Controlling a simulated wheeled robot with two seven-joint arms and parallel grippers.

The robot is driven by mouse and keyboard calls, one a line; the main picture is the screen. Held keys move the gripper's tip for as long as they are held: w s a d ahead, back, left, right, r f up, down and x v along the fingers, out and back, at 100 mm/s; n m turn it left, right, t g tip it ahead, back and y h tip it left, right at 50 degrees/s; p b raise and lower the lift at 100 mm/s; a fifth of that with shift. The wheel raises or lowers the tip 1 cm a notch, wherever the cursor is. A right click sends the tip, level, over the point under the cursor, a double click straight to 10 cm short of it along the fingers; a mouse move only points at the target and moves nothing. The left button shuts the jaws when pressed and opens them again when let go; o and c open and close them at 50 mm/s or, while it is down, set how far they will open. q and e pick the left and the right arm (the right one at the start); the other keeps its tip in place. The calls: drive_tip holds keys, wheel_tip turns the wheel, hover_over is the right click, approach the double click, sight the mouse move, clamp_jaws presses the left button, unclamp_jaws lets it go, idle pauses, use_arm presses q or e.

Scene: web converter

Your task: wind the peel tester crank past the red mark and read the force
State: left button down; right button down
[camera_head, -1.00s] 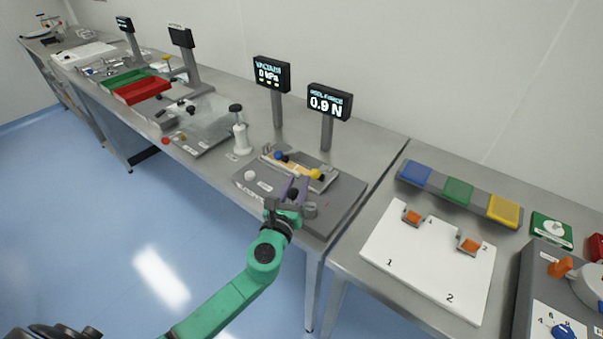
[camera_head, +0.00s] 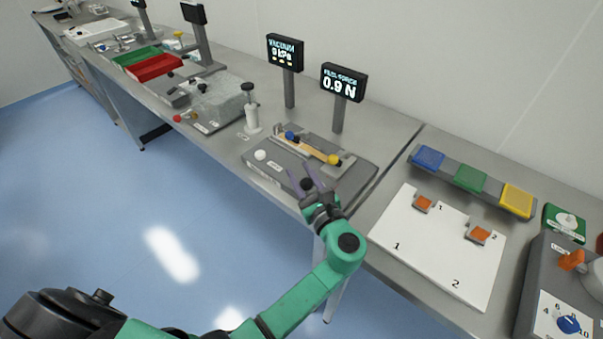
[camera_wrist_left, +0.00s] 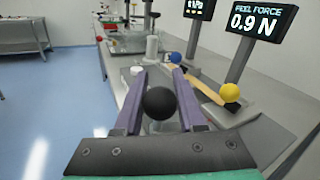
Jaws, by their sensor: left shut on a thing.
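The peel tester (camera_head: 283,168) is a grey base on the bench. A tan strip (camera_head: 308,147) lies along it, with a blue ball (camera_head: 290,135) and a yellow ball (camera_head: 333,159) by it. My left gripper (camera_head: 306,180) is at the tester's front right part, its purple fingers shut on the black crank knob (camera_wrist_left: 160,103). The crank arm and hub are mostly hidden by the gripper. I cannot make out the red mark. The peel force display (camera_head: 342,83) reads 0.9 N, also in the left wrist view (camera_wrist_left: 258,22). My right gripper is not in view.
A vacuum display (camera_head: 285,52) stands left of the force display. A white post (camera_head: 252,118) stands left of the tester. A white board (camera_head: 440,245) with orange-topped blocks lies on the right bench. The floor in front is clear.

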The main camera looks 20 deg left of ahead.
use_arm(q)
drive_tip(key=shift+s+n+y, duration=0.1)
drive_tip(key=shift+n+y, duration=0.2)
drive_tip(key=c, duration=0.5)
unclamp_jaws()
